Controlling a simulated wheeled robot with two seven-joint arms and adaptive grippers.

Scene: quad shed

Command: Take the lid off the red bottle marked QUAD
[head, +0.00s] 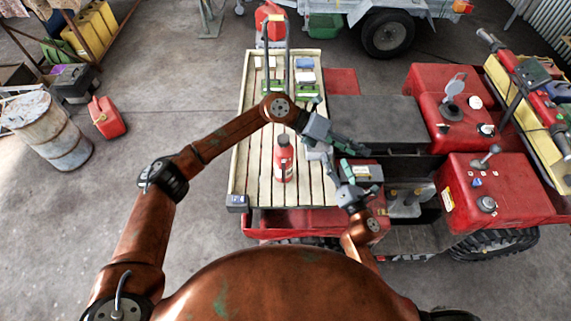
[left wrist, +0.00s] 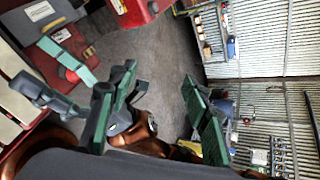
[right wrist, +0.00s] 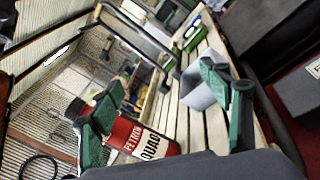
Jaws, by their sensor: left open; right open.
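The red bottle (head: 283,165) stands upright on the slatted wooden deck (head: 254,130), with its black lid (head: 283,140) on top. In the right wrist view the bottle (right wrist: 150,140) shows the words PETROL and QUAD, and its dark lid (right wrist: 75,108) is partly hidden behind a finger. My right gripper (head: 322,158) is open, to the right of the bottle and apart from it in the head view. The bottle cannot be made out clearly in the left wrist view.
Green and white items (head: 306,76) lie at the deck's far end, by an upright metal handle frame. The red quad (head: 480,190) fills the right. A red jerrycan (head: 106,117) and a rusty drum (head: 47,130) stand on the floor at left. The deck left of the bottle is clear.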

